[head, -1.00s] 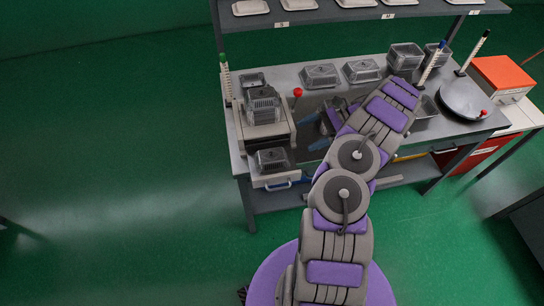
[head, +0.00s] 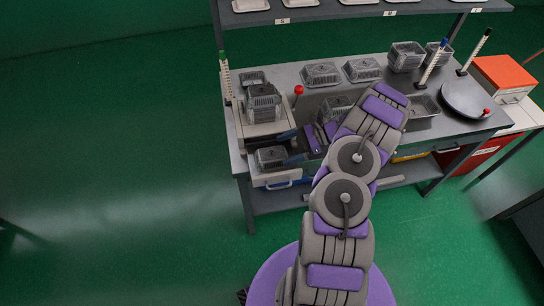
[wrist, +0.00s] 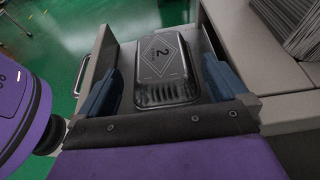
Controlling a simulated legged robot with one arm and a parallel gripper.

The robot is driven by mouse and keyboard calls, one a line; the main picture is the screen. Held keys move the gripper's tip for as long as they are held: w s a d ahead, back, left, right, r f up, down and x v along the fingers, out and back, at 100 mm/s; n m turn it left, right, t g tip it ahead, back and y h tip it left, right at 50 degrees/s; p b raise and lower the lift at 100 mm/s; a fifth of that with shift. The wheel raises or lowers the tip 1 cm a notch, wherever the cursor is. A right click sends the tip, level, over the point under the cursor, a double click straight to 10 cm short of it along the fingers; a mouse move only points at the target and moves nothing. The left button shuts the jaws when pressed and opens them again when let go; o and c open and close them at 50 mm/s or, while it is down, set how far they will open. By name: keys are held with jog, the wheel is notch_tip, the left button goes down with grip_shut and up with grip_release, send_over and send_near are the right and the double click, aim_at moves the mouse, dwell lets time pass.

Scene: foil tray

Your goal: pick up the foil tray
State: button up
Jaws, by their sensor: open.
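The foil tray (wrist: 165,68) is dark, with a pale diamond and a "2" on top. In the head view the tray (head: 270,157) sits in the pulled-out drawer (head: 282,179) at the bench's front left. My gripper (wrist: 161,55) is open. In the wrist view its blue fingers stand on either side of the tray, with a gap at each side. In the head view my gripper (head: 283,148) reaches in from the right, its fingertips close to the tray. The tray's near end is close to the gripper's palm.
A machine with stacked trays (head: 263,103) and a red-knobbed lever (head: 299,91) stands just behind the drawer. More trays (head: 321,74) line the back of the bench. A round grey plate (head: 463,100) and an orange-topped box (head: 502,74) are at the right.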

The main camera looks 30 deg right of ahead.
aim_at(274, 153)
jog(key=shift+b+x, duration=0.85)
jog(key=shift+x, duration=2.15)
jog(key=shift+w+r, duration=0.1)
jog(key=shift+r, duration=0.05)
jog(key=c, duration=0.9)
